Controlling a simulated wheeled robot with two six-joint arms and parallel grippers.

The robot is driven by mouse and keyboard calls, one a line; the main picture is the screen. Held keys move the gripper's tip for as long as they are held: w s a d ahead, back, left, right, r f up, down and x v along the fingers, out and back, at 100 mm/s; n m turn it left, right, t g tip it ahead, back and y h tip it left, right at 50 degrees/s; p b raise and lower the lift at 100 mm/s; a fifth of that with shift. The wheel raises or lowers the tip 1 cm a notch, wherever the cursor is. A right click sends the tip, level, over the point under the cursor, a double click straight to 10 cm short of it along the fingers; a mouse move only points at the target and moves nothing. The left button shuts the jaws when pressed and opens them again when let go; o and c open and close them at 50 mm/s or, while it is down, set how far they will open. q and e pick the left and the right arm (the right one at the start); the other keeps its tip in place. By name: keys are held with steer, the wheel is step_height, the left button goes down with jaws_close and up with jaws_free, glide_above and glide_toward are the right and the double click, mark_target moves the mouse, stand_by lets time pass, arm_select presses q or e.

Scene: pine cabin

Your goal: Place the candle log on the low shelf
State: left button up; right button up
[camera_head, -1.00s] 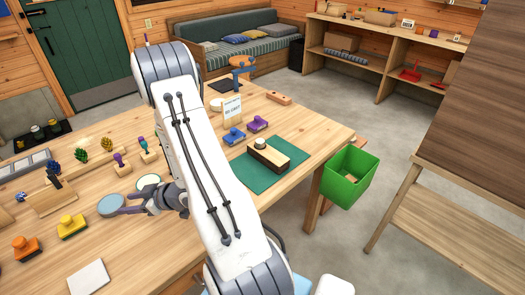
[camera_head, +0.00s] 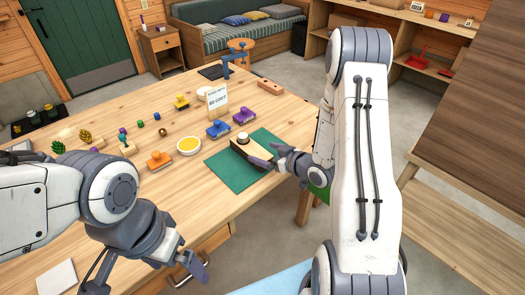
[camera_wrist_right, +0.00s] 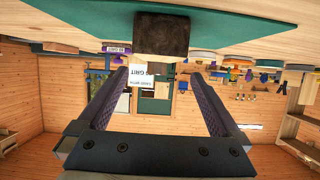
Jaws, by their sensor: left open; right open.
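The candle log, a wooden block with a pale round candle on top (camera_head: 243,141), lies on the green mat (camera_head: 231,172) on the workbench. In the right wrist view its dark, bark-like end (camera_wrist_right: 162,36) stands just beyond my right gripper (camera_wrist_right: 163,78), whose two fingers are apart with nothing between them. In the head view my right gripper (camera_head: 271,160) is at the log's near right end; contact cannot be told. My left gripper (camera_head: 187,262) is open and empty over the bench's front edge. A low shelf board (camera_head: 440,225) shows under a dark panel at right.
A back shelf unit (camera_head: 440,47) holds a red dustpan on its lower board. A sign card (camera_head: 217,97), stamps (camera_head: 218,129) and a yellow dish (camera_head: 189,146) stand near the mat. A green bin (camera_head: 318,192) is mostly hidden behind my right arm.

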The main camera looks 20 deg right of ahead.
mark_target(253, 148)
steer(key=p+x, duration=0.1)
steer(key=x, duration=0.7)
steer(key=shift+w+f, duration=0.1)
steer(key=shift+f, duration=0.15)
steer(key=shift+d, duration=0.1)
steer(key=c, duration=1.4)
jaws_close()
steer(key=shift+r, duration=0.1)
